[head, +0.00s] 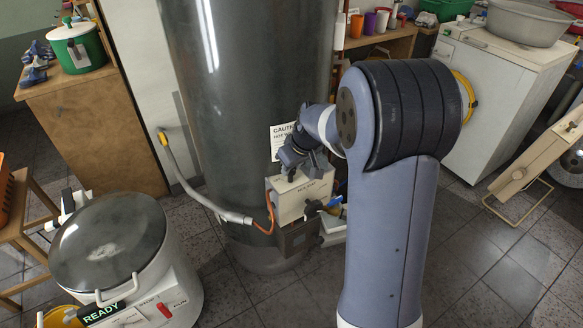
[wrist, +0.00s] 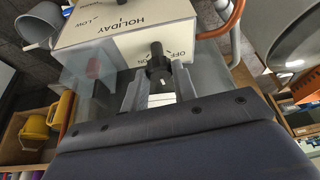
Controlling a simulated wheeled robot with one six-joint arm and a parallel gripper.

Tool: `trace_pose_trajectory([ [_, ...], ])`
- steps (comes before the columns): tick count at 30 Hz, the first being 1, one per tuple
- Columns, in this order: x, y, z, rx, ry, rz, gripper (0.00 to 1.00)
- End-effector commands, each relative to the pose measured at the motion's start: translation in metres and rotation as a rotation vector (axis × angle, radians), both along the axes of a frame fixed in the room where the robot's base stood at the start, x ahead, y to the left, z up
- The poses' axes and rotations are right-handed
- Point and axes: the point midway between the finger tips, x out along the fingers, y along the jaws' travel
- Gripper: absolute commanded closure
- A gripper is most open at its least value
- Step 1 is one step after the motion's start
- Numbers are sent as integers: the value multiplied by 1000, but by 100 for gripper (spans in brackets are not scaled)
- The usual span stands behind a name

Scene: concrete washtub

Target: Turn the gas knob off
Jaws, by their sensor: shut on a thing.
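The gas knob (wrist: 157,62) is a small black knob in the wrist view. It stands out from a pale control box (wrist: 125,40) printed with HOLIDAY, LOW and OFF. My gripper (wrist: 155,87) has one finger on each side of the knob and is shut on it. There the gripper hides the knob. I cannot tell the knob's exact setting.
An orange hose (head: 270,213) and a grey pipe (head: 205,200) run beside the box. A round lidded tub (head: 110,250) marked READY stands at front left. A white appliance (head: 500,100) is at right. Tiled floor in front of the tank is clear.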

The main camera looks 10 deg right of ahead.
Motion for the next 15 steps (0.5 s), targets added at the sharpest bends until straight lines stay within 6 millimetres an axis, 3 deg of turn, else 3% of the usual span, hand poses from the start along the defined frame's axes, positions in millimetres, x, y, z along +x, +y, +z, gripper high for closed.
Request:
trace_pose_trajectory([
  [15, 3, -4, -1, -1, -1, 419, 96],
])
